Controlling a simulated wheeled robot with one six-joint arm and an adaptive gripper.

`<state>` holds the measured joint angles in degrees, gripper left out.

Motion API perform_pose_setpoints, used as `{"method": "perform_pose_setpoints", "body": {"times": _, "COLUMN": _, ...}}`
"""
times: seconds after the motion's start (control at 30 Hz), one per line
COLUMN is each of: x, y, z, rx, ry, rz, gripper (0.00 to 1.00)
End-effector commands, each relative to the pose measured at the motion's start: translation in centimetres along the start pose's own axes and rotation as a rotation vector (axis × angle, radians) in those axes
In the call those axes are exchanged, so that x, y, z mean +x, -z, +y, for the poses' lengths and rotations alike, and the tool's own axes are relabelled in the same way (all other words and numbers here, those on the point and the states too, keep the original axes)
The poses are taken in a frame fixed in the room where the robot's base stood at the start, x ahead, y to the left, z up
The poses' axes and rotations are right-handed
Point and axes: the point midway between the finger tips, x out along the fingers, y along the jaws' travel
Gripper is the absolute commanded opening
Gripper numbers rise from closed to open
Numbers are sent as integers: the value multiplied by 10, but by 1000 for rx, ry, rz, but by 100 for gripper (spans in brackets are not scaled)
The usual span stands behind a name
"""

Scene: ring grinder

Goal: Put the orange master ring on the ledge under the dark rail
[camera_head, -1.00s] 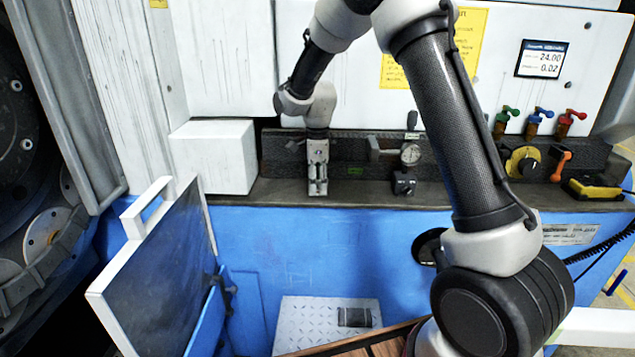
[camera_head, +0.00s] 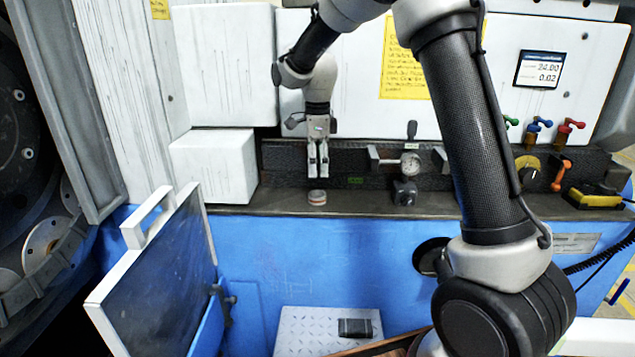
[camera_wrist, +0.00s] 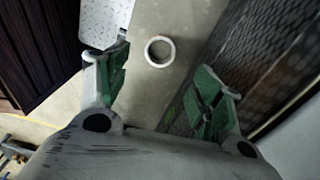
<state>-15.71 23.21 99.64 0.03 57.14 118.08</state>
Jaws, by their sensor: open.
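The master ring (camera_head: 317,197) is a small, short ring lying flat on the ledge (camera_head: 370,205) in front of the dark rail (camera_head: 345,160). In the head view its side looks greyish with a dull orange tint. In the wrist view the ring (camera_wrist: 159,39) is a pale hoop seen from above, clear of both fingers. My gripper (camera_head: 318,173) is open and empty, pointing down a little above the ring and apart from it. Its green-padded fingers (camera_wrist: 172,78) are spread in the wrist view.
A white box (camera_head: 212,165) stands left of the ring. A dial gauge (camera_head: 410,164) on a fixture stands to the right, with coloured valves (camera_head: 534,130) farther along. A tilted, dark panel with a white frame (camera_head: 165,275) is at the lower left. The ledge around the ring is clear.

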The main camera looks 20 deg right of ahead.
Motion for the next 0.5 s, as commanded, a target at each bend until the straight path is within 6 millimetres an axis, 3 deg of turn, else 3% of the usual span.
{"method": "perform_pose_setpoints", "body": {"times": 0.13, "x": -23, "y": 0, "z": 0, "rx": 0, "ry": 1, "rz": -1, "gripper": 66}}
{"method": "perform_pose_setpoints", "body": {"times": 0.37, "x": -33, "y": 0, "z": 0, "rx": -1, "ry": 0, "rz": 0, "gripper": 66}}
{"method": "perform_pose_setpoints", "body": {"times": 0.5, "x": -48, "y": 14, "z": 10, "rx": -74, "ry": 18, "rz": -9, "gripper": 66}}
